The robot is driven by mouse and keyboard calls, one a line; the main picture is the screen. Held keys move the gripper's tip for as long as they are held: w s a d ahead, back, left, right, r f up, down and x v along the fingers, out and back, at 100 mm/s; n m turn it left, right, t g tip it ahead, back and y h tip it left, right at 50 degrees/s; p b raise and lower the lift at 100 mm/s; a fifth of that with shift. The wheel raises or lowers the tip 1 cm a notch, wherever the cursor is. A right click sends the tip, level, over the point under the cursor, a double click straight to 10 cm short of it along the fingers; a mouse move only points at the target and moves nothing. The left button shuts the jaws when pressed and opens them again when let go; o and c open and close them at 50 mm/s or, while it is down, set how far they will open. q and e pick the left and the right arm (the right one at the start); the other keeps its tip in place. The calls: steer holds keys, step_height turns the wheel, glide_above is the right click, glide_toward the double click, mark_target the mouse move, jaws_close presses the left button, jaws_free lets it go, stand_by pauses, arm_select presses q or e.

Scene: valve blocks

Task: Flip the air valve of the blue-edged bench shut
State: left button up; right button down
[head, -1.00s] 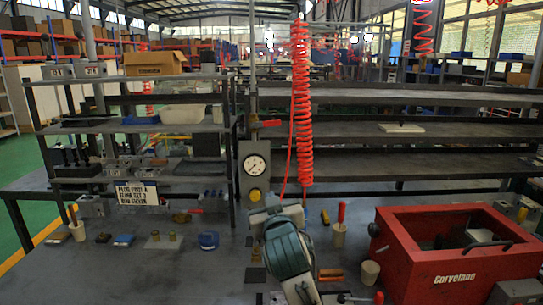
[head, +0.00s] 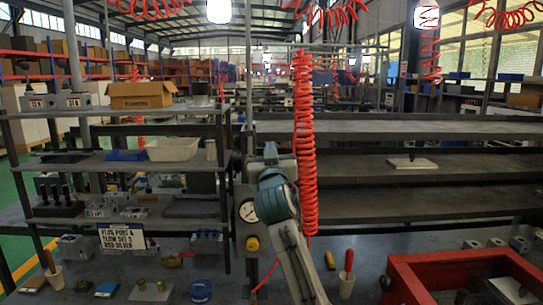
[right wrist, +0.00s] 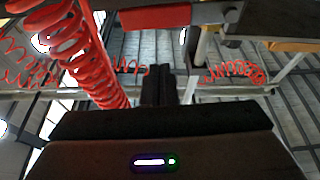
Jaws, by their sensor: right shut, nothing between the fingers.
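My right gripper (head: 270,152) is raised in front of the vertical air pipe (head: 249,80), above the round pressure gauge (head: 249,211). Its fingers are shut and empty; they also show in the right wrist view (right wrist: 158,85). In the head view my gripper and arm hide the valve. In the right wrist view a red lever (right wrist: 155,16) lies across the top beside a dark fitting (right wrist: 225,18). The fingertips are below the lever in that picture; I cannot tell whether they touch it. No blue edge shows on the bench (head: 225,275). My left gripper is out of view.
A red coiled hose (head: 304,140) hangs just right of my right gripper. Shelves (head: 390,165) stand behind. A red crate (head: 420,272) is at lower right, and a yellow knob (head: 252,244) sits below the gauge. Small parts and cups cover the bench front.

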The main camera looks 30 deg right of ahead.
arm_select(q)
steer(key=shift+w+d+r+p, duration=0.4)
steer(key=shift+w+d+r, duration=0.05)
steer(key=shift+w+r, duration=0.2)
arm_select(e)
step_height(320, 180, down, 4)
steer(key=shift+d+r, duration=0.15)
arm_select(q)
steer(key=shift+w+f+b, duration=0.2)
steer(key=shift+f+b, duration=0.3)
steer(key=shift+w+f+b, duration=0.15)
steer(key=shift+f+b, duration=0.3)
steer(key=shift+b, duration=0.05)
arm_select(e)
steer(key=shift+s+f, duration=0.15)
steer(key=shift+f, duration=0.6)
